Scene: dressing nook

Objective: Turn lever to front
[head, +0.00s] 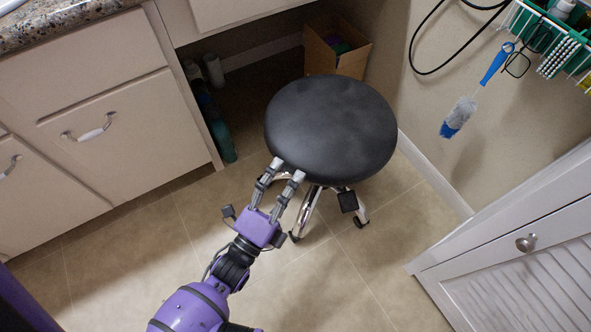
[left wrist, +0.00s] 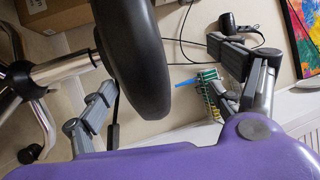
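The round black stool (head: 330,125) stands on the tiled floor on chrome legs with casters. A small black paddle (head: 347,201), which looks like its lever, sticks out below the seat's front edge. My left gripper (head: 287,171) is open and empty at the seat's front-left edge, left of the paddle. In the left wrist view the seat's dark rim (left wrist: 140,60) lies between the spread fingers, and the chrome column (left wrist: 62,72) is at left. A thin black strip (left wrist: 116,115) shows beside one finger; I cannot tell whether it is the lever. My right gripper is out of view.
A drawer cabinet (head: 105,130) stands at left, with bottles (head: 222,140) beside it. An open cardboard box (head: 335,48) is behind the stool. A white louvred door (head: 525,265) is at right, and a duster (head: 462,112) hangs on the wall. Floor in front is clear.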

